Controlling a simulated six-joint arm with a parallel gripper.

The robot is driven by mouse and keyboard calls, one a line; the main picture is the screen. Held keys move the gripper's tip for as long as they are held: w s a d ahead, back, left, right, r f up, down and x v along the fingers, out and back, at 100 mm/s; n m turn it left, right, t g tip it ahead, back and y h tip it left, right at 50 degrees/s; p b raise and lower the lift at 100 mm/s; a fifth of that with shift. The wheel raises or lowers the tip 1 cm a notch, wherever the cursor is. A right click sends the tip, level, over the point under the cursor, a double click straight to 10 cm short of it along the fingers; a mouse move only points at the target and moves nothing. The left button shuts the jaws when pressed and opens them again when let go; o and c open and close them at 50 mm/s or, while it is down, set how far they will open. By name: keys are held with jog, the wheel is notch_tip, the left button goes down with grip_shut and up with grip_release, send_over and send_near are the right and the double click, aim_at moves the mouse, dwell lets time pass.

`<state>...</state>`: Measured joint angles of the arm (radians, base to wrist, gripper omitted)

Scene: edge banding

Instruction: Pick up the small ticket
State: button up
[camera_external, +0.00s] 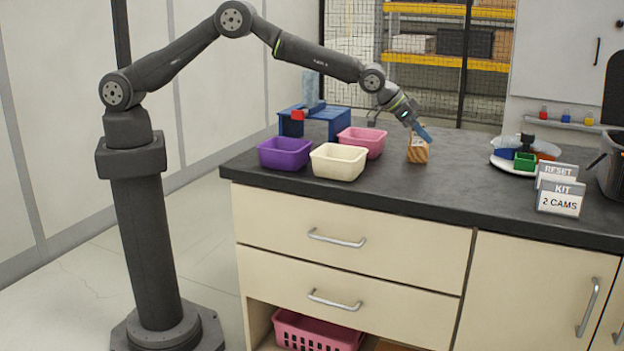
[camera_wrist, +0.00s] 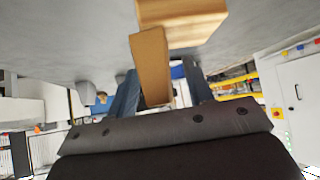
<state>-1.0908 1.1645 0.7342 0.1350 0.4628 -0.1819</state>
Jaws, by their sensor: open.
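My gripper (camera_external: 423,132) is over the counter, pointing down at a small wooden block (camera_external: 418,154). In the wrist view, its two blue fingers (camera_wrist: 161,90) are apart. A flat tan piece (camera_wrist: 150,62), which looks like the small ticket, stands against the wooden block (camera_wrist: 185,22). The tan piece reaches into the gap between the fingers, closer to the left finger. I cannot tell whether a finger touches it. In the external view, the gripper partly covers the top of the block.
A purple bin (camera_external: 285,153), a cream bin (camera_external: 339,162) and a pink bin (camera_external: 362,142) stand left of the block, with a blue stand (camera_external: 314,121) behind. To the right are a white round tray (camera_external: 507,167), a RESET card (camera_external: 556,175) and a KIT card (camera_external: 561,198). The counter front is clear.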

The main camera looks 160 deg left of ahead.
aim_at(422, 125)
jog(key=shift+c, duration=0.5)
grip_shut()
notch_tip(422, 125, up, 9)
jog(key=shift+d+r, duration=0.1)
jog(key=w+d+r, duration=0.2)
jog(key=w+d, duration=0.2)
jog(key=d, duration=0.3)
jog(key=s+a+f, duration=0.2)
jog(key=a, duration=0.1)
jog(key=s+a+f, duration=0.2)
jog(key=a, duration=0.1)
jog(key=s+a+f, duration=0.2)
jog(key=a, duration=0.1)
jog(key=shift+a+f, duration=0.1)
jog(key=shift+f, duration=0.25)
jog(key=shift+s+a+f, duration=0.1)
jog(key=shift+f, duration=1.95)
